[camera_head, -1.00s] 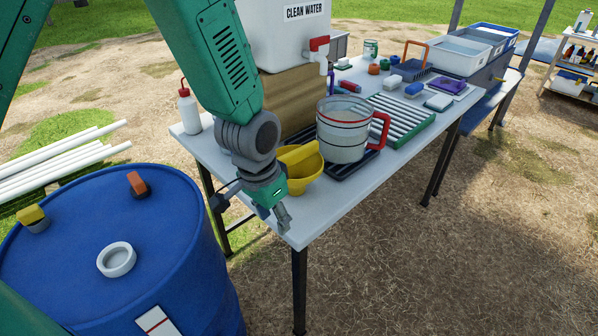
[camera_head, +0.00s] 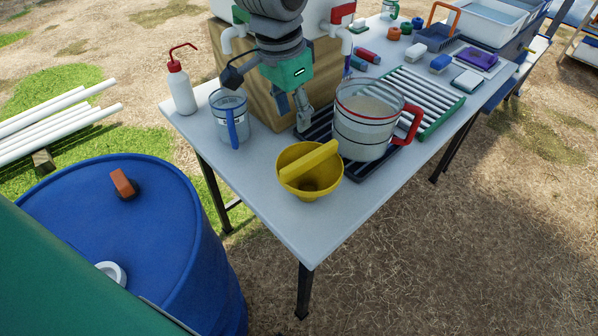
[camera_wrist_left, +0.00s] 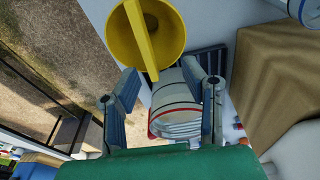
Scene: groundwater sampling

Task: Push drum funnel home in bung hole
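The yellow drum funnel (camera_head: 300,188) stands on the table's near end, its crossbar handle on top. It also shows in the left wrist view (camera_wrist_left: 172,25), just beyond the fingertips. The blue drum (camera_head: 165,225) stands at the lower left. Its white bung-hole ring (camera_head: 113,272) is partly hidden by a green arm part. My left gripper (camera_head: 293,112) points down behind the funnel, between the wooden block and the clear jug. In the left wrist view its fingers (camera_wrist_left: 162,80) are spread, with nothing between them. My right gripper is not in view.
The clear jug (camera_head: 360,140) with a red handle stands right of the funnel. A blue-handled beaker (camera_head: 226,130) and red-topped bottle (camera_head: 180,90) stand left. A wooden block (camera_head: 258,88) is behind. The front table corner (camera_head: 300,240) is clear.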

